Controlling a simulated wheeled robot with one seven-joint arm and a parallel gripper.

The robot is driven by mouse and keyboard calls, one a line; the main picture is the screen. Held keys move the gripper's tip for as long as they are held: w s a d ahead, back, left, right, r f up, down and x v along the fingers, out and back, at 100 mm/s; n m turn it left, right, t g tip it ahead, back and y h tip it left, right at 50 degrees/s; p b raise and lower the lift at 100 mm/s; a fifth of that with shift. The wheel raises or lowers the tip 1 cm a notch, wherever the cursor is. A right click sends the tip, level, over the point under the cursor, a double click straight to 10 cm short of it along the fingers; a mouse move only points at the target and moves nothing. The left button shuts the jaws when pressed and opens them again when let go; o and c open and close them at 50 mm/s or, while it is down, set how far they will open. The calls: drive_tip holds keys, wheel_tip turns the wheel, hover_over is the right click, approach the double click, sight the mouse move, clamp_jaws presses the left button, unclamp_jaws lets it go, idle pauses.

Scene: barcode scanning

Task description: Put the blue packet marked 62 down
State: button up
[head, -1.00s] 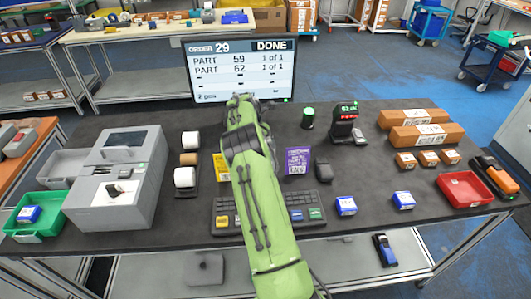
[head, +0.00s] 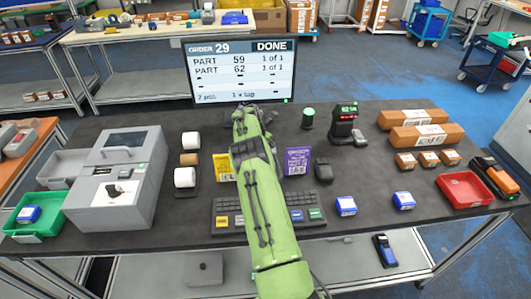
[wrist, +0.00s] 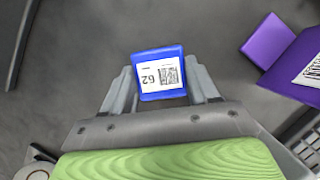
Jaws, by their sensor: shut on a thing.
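The blue packet marked 62 (wrist: 160,91) shows in the wrist view, its white label with a barcode facing the camera and reading upside down. My gripper (wrist: 161,80) is shut on it, one finger on each side. Dark grey table surface shows around the packet. I cannot tell whether the packet touches the table. In the head view my green arm hides the gripper and the packet.
A purple card (head: 297,161) and a yellow card (head: 223,167) stand on either side of my arm. A keyboard (head: 228,213), a scanner (head: 345,120) and a monitor (head: 240,72) are near. Blue packets (head: 346,206), a red tray (head: 465,189) and a green tray (head: 37,217) lie farther out.

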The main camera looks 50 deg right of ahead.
wheel_tip(320, 180, up, 10)
drive_tip(key=p, duration=0.1)
idle(0.4)
